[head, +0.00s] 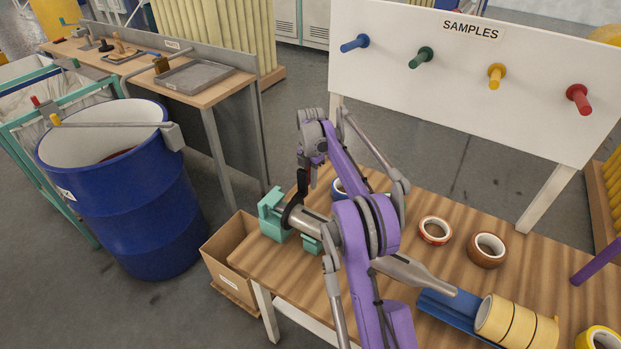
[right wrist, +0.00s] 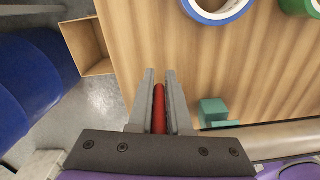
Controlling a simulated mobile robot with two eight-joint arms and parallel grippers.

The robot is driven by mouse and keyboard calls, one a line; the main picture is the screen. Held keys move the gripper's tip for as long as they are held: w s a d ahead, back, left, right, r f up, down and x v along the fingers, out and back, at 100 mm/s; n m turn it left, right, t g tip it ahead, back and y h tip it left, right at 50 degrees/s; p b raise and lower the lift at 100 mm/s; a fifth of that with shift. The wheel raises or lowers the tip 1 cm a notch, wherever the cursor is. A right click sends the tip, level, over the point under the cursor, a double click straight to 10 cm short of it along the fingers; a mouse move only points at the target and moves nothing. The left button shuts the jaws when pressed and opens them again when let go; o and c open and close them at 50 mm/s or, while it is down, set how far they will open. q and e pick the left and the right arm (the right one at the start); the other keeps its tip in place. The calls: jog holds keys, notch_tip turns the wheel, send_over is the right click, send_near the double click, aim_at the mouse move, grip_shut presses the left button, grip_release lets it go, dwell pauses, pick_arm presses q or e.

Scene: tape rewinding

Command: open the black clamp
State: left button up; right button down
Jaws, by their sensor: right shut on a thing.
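The black clamp (head: 302,184) stands upright at the left end of the metal shaft (head: 315,222), by the teal stand (head: 271,213). My right gripper (head: 311,163) is above the shaft at the clamp's upper end. In the right wrist view its two grey fingers (right wrist: 159,100) are shut on a red handle (right wrist: 159,108), which seems to belong to the clamp. The clamp's black body is hidden in the wrist view, and my arm covers part of the shaft in the head view. My left gripper is not in view.
Tape rolls, one red-edged (head: 435,231) and one brown (head: 487,250), lie on the wooden table (head: 400,330). Yellow rolls (head: 515,322) sit by a blue holder (head: 447,308). A cardboard box (head: 229,262) and a blue barrel (head: 125,215) stand left. The samples board (head: 460,90) rises behind.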

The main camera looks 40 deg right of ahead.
dwell(0.4)
jog(key=c, duration=1.2)
grip_release()
jog(key=shift+w, duration=0.1)
jog(key=shift+o, duration=0.2)
notch_tip(320, 180, up, 11)
jog(key=shift+f+p, duration=0.2)
jog(key=shift+p, duration=0.4)
jog(key=shift+a, duration=0.1)
